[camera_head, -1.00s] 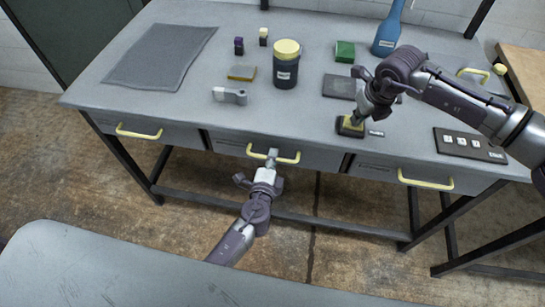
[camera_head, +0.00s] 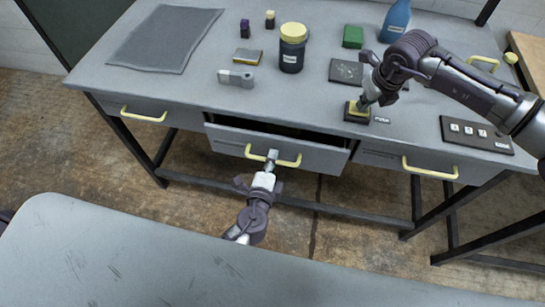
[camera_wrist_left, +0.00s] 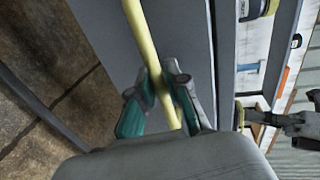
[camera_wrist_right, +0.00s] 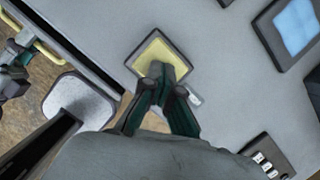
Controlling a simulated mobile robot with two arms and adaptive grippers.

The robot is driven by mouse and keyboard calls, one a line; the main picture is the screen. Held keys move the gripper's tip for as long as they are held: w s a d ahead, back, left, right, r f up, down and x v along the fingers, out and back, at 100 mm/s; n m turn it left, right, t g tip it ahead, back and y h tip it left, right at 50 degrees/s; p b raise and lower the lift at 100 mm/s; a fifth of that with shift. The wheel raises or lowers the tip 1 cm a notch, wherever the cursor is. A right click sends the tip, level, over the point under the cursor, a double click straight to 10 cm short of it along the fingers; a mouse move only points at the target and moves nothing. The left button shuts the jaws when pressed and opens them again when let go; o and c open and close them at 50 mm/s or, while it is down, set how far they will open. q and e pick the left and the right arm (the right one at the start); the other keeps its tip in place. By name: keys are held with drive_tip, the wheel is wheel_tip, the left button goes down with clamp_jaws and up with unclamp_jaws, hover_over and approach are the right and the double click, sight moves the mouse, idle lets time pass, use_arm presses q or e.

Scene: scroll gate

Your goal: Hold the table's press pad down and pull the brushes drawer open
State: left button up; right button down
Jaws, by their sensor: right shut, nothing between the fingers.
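The middle drawer (camera_head: 318,156) of the grey table stands partly open, with a dark gap showing behind its front. My left gripper (camera_head: 270,160) is closed around the drawer's yellow handle (camera_head: 290,163). In the left wrist view the fingers (camera_wrist_left: 160,88) sit on both sides of the yellow bar (camera_wrist_left: 134,20). The press pad (camera_head: 352,106) is a yellow square on a dark base on the table top. My right gripper (camera_head: 365,101) is shut, with its fingertips on the pad. In the right wrist view the tips (camera_wrist_right: 163,75) cover part of the yellow pad (camera_wrist_right: 150,52).
Two other drawers with yellow handles (camera_head: 143,115) (camera_head: 430,169) are shut. The table top holds a dark jar (camera_head: 292,55), a grey block (camera_head: 236,78), a blue bottle (camera_head: 396,20), a green box (camera_head: 353,37) and a button panel (camera_head: 475,135). A grey surface (camera_head: 130,250) lies in front.

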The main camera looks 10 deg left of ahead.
use_arm(q)
drive_tip(key=o, duration=0.3)
use_arm(e)
drive_tip(key=shift+s+f, duration=0.1)
drive_tip(key=shift+f, duration=0.1)
